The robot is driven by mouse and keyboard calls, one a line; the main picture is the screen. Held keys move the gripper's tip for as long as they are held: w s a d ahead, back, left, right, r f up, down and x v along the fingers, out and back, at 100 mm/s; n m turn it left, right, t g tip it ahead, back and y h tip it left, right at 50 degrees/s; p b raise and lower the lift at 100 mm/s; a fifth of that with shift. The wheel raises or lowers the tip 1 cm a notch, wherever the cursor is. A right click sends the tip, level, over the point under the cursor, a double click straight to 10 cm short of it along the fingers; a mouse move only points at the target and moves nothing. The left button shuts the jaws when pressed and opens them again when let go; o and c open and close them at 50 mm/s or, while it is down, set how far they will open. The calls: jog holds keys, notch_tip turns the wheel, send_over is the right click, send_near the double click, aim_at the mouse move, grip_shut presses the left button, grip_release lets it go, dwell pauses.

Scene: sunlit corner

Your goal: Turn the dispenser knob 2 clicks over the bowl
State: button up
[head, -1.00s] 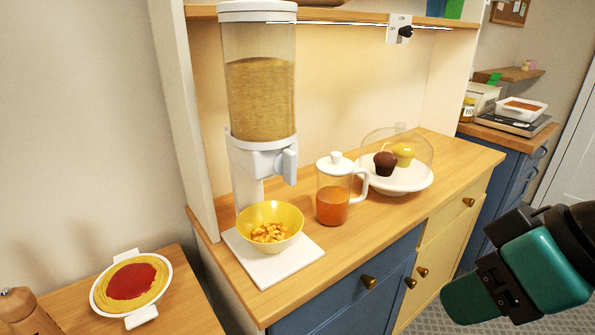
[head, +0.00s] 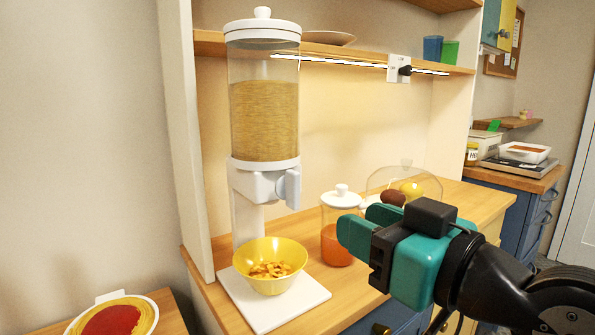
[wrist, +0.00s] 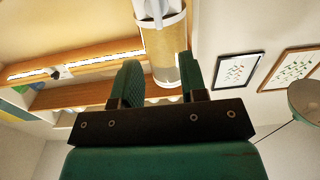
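The dispenser (head: 264,120) stands on the counter, its clear hopper holding tan grain-like contents under a white lid. Its pale knob (head: 292,188) sticks out to the right of the white outlet housing. The yellow bowl (head: 265,286) stands on the white base below the outlet, with orange-yellow pieces inside. My gripper (head: 359,222), teal, is open and empty, to the right of the knob and slightly lower in the picture, apart from it. In the wrist view the two fingers (wrist: 160,80) are spread, with the clear dispenser cylinder (wrist: 165,35) showing beyond them.
A lidded jug (head: 336,245) of orange liquid stands right of the bowl, partly behind my gripper. A clear dome (head: 428,181) covers cakes farther right. A shelf (head: 340,52) runs above. A dish (head: 150,322) with red topping is at lower left.

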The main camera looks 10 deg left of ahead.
aim_at(298, 191)
jog(key=p+x, duration=0.4)
jog(key=p, duration=0.1)
jog(key=p+x, duration=0.4)
jog(key=p, duration=0.1)
jog(key=p+x, duration=0.4)
jog(key=p, duration=0.1)
jog(key=shift+w+d+r, duration=0.1)
jog(key=shift+w+r, duration=0.15)
jog(key=shift+r, duration=0.05)
jog(key=shift+w+a+f+p, duration=0.3)
jog(key=shift+w+a+p, duration=0.2)
jog(key=shift+a+p, duration=0.15)
jog(key=shift+c, duration=0.2)
grip_shut()
